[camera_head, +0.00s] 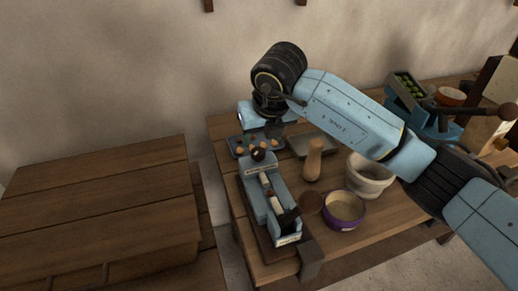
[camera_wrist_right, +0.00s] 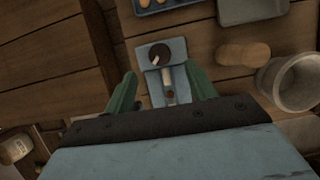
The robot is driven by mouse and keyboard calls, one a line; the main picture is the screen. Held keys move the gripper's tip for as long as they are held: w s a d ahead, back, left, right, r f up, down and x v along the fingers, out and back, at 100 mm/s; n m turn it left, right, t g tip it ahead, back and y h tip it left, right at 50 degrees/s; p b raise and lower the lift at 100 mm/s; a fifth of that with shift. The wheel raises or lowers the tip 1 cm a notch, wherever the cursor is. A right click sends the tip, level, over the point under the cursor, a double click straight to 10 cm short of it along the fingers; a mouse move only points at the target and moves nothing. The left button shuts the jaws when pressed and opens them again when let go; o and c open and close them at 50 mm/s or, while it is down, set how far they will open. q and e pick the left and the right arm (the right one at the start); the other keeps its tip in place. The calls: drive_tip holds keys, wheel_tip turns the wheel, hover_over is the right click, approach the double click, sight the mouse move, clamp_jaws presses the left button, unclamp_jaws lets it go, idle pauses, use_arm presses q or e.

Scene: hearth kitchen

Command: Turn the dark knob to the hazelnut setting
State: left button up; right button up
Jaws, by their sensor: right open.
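The dark knob (camera_head: 258,154) sits on the far end of a pale blue-grey device on the wooden table. In the right wrist view the knob (camera_wrist_right: 160,53) is round and dark, with a pale pointer mark toward the lower left. The device body (camera_wrist_right: 151,78) shows below it, with a slot and small pale parts. My right gripper (camera_wrist_right: 160,72) is open, with its two green fingers apart on either side of the device and nothing between them seen gripped. I cannot tell its height above the knob. Setting labels are too small to read. My left gripper is not in view.
Beyond the knob is a blue tray (camera_head: 236,147) of small round things. A grey tray (camera_head: 299,151), a wooden pestle-like piece (camera_head: 314,160), a white mortar (camera_head: 368,188) and a purple-rimmed bowl (camera_head: 345,222) stand to the right. An empty wooden table (camera_head: 100,195) is at left.

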sight(258, 151)
use_arm(q)
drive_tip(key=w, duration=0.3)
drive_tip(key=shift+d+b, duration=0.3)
drive_tip(key=shift+b, duration=0.05)
use_arm(e)
drive_tip(key=x, duration=0.6)
drive_tip(key=shift+w+f, duration=0.15)
drive_tip(key=shift+f, duration=0.1)
drive_tip(key=c, duration=1)
